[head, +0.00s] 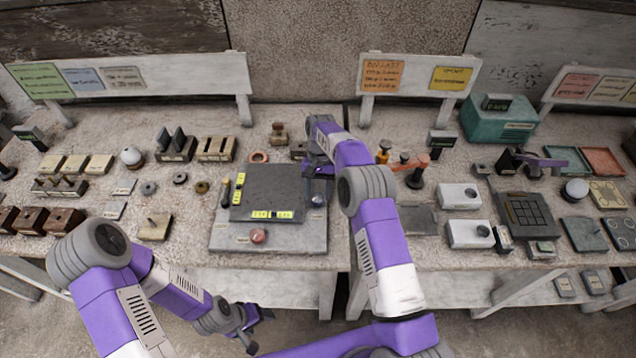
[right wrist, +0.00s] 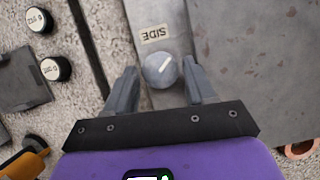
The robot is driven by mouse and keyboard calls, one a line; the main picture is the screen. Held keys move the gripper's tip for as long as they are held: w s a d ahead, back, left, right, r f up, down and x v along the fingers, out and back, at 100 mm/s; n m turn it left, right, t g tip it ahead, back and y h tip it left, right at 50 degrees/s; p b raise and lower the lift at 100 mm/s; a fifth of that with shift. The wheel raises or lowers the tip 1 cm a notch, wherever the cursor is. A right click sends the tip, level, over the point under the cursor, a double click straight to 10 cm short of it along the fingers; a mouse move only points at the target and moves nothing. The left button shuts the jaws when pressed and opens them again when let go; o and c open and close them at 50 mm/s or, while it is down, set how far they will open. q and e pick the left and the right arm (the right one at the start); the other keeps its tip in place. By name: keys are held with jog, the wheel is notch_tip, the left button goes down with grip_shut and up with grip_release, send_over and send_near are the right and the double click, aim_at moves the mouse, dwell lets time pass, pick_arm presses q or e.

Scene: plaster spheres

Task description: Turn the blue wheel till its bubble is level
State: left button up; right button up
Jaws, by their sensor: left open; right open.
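A dark tilting plate (head: 270,185) lies on a pale base board (head: 285,240). The blue wheel (head: 318,200) is at the base's right side; in the right wrist view it is a round blue-grey knob (right wrist: 160,70) with a white line, beside a "SIDE" label (right wrist: 155,33). My right gripper (right wrist: 158,75) is open, its fingers on either side of the knob; contact cannot be told. It also shows in the head view (head: 318,178). Two yellow vials sit on the plate, one along its left edge (head: 239,188), one along its front (head: 272,214); their bubbles are too small to read. My left gripper (head: 255,328) is open and empty, low in front of the table.
A reddish knob (head: 259,236) is at the base's front. An orange-topped item (head: 411,168) and small bottles stand right of my right forearm. Wooden blocks and small weights crowd the left; white boxes (head: 459,197) stand on the right table.

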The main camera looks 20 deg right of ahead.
jog(key=a+p+v, duration=0.1)
jog(key=p+v, duration=0.2)
jog(key=v, duration=0.3)
jog(key=shift+d+r, duration=0.45)
jog(key=shift+d, duration=0.1)
jog(key=shift+w, duration=0.15)
jog(key=shift+o, duration=0.3)
